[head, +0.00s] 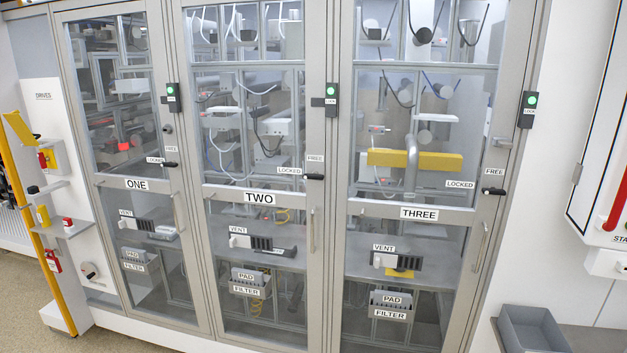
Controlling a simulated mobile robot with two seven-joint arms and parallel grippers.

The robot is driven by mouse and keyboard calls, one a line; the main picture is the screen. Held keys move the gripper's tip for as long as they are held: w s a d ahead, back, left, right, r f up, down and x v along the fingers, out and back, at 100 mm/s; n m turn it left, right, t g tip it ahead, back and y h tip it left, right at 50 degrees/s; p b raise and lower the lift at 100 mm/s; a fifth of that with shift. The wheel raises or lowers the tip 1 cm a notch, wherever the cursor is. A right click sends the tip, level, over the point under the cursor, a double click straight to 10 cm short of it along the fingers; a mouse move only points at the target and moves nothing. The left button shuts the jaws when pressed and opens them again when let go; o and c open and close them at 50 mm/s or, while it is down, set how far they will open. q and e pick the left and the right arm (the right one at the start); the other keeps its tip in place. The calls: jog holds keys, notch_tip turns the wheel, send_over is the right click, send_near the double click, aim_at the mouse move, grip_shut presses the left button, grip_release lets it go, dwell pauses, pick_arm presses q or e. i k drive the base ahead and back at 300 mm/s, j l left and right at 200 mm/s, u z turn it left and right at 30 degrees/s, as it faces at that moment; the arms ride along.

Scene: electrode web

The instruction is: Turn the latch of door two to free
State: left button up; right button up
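Door two (262,197) is the middle glazed door of a grey-framed cabinet, and it looks shut. Its latch (314,177) is a small black handle on the right side of the door. The latch lies about level, its bar in line with the LOCKED label (290,171) to its left. The FREE label (315,158) is just above it. A black lock box (331,97) with a lit green lamp sits higher on the frame to the right of the door. Neither of my grippers is in view, and nothing touches the latch.
Door one (137,185) and door three (419,212) flank it with similar black latches. Door two's vertical pull handle (312,230) is below its latch. A grey bin (535,330) stands at lower right. A yellow post (40,240) and shelf (65,228) are at left.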

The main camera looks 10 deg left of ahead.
aim_at(315, 12)
jog(key=i+j+u, duration=0.3)
jog(key=i+j, duration=0.85)
jog(key=j, duration=0.15)
